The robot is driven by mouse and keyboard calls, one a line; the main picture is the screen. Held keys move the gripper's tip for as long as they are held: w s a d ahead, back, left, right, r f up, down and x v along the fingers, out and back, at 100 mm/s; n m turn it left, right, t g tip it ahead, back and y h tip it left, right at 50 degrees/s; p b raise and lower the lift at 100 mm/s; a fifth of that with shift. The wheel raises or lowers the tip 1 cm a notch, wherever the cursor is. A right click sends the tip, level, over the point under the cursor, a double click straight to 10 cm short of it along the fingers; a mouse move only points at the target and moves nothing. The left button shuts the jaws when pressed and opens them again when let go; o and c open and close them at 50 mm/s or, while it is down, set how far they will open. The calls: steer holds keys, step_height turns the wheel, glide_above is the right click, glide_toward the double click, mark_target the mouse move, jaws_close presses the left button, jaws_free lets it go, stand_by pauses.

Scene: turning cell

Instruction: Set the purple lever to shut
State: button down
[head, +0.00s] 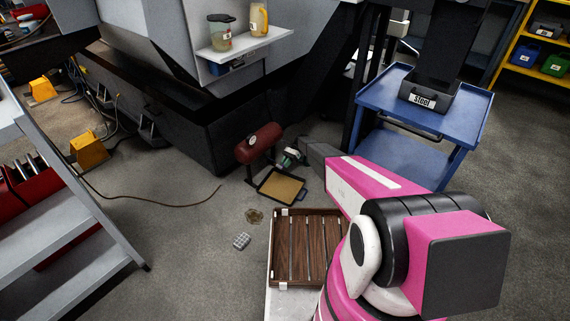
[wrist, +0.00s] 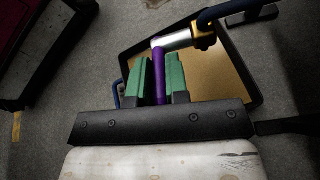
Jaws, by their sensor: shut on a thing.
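The purple lever (wrist: 160,86) runs between the two green fingers of my gripper (wrist: 158,60) in the wrist view. My gripper is shut on it. The lever's far end meets a silver valve body (wrist: 178,40) with a brass-coloured part (wrist: 204,34) at its right. In the head view my gripper (head: 291,157) is small, beside the red tank (head: 262,143), and I cannot make out the lever there. No shut marking is visible.
A black-rimmed tray (head: 281,187) with a tan floor lies below the valve. A slatted wooden crate (head: 305,248) stands nearer. A blue cart (head: 420,125) is at the right.

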steer(key=shift+f+g+y, duration=0.25)
steer(key=shift+g+y, duration=0.05)
steer(key=shift+g, duration=0.1)
steer(key=shift+f, duration=0.1)
stand_by(0.3)
steer(key=c, duration=1.1)
jaws_free()
